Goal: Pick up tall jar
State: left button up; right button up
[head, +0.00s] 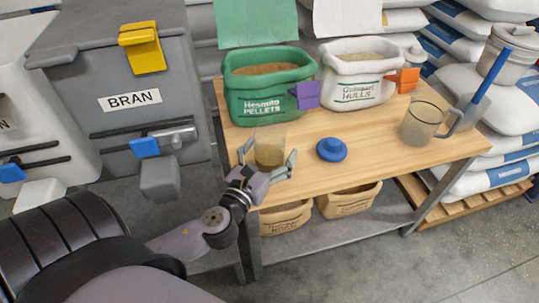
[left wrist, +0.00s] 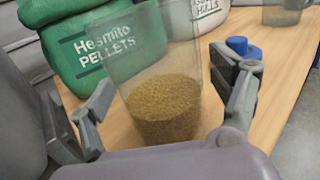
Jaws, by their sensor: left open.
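The tall jar (head: 270,146) is a clear container with brown pellets in its lower part. It stands upright on the wooden bench (head: 385,160) near the front left edge. My left gripper (head: 267,160) is open, with one finger on each side of the jar. In the left wrist view the jar (left wrist: 165,90) stands between the two spread fingers (left wrist: 165,110), with gaps visible on both sides. A blue lid (head: 332,149) lies on the bench to the right of the jar. My right gripper is not in view.
A green pellet sack (head: 262,107) and a white hulls sack (head: 352,92) stand behind the jar. A clear jug (head: 421,124) is at the right of the bench. A grey BRAN bin (head: 115,75) is at the left. Bare bench lies between lid and jug.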

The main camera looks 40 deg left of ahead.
pick_arm(q)
jog(key=shift+w, duration=0.3)
jog(key=shift+r, duration=0.1)
jog(key=c, duration=1.5)
